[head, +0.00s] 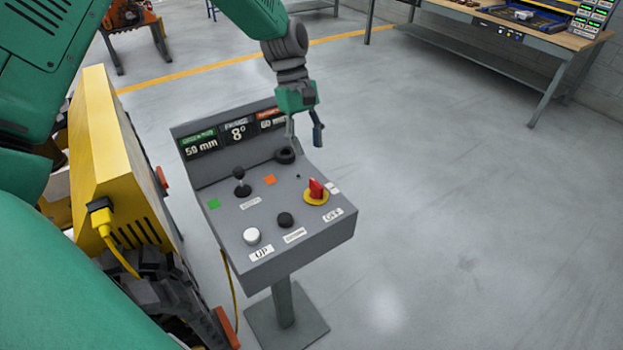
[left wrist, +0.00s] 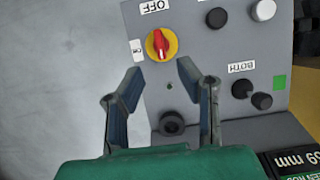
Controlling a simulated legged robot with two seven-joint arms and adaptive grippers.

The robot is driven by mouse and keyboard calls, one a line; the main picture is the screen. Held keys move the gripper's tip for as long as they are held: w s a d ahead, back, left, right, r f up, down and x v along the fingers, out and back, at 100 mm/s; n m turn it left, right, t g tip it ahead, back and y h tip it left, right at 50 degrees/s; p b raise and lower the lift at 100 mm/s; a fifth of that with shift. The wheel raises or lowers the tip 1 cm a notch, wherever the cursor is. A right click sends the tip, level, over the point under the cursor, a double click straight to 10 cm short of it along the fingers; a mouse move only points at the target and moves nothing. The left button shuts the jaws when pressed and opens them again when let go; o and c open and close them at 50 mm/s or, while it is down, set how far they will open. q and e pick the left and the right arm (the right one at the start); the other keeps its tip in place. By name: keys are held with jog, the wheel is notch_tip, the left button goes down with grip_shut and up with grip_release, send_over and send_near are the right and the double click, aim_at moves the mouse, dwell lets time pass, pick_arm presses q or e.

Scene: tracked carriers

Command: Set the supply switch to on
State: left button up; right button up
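The supply switch (head: 316,188) is a red rotary handle on a yellow disc, at the right side of the grey control panel (head: 230,232). In the left wrist view the switch (left wrist: 160,43) lies just beyond the fingertips. Its handle lies roughly in line with the OFF label (left wrist: 155,6); an ON label (left wrist: 137,49) is at its side. My left gripper (head: 304,143) is open and empty above the panel's far right edge. Its two fingers (left wrist: 161,69) are apart and do not touch the switch. My right gripper is not in view.
The panel also has a black round knob (head: 285,155), a black joystick (head: 241,184), a white button (head: 251,236) and a black button (head: 285,219). A yellow box (head: 115,150) on a tracked carrier stands close on the left. The floor to the right is clear.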

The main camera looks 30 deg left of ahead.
aim_at(316, 182)
pick_arm(q)
jog(key=d+f, duration=0.4)
jog(key=f, duration=0.1)
jog(key=shift+s+d+f, duration=0.2)
jog(key=shift+d, duration=0.1)
jog(key=f, duration=0.1)
jog(key=a+f, duration=0.1)
jog(key=f, duration=0.1)
jog(key=shift+s+a+p, duration=0.15)
jog(key=shift+a+p, duration=0.15)
jog(key=shift+p, duration=0.05)
jog(key=shift+s+a+f, duration=0.25)
jog(key=shift+a+f, duration=0.95)
jog(key=shift+d, duration=0.3)
jog(key=d, duration=0.2)
jog(key=d+r, duration=0.1)
jog(key=d, duration=0.1)
jog(key=shift+d+r, duration=0.15)
jog(key=shift+d, duration=0.1)
grip_shut()
jog(key=shift+a, duration=0.15)
jog(key=shift+w+a+f, duration=0.15)
jog(key=shift+a+f, duration=0.05)
jog(key=shift+a, duration=0.9)
jog(key=shift+a+f, duration=0.15)
jog(key=shift+a, duration=0.3)
jog(key=shift+d, duration=0.5)
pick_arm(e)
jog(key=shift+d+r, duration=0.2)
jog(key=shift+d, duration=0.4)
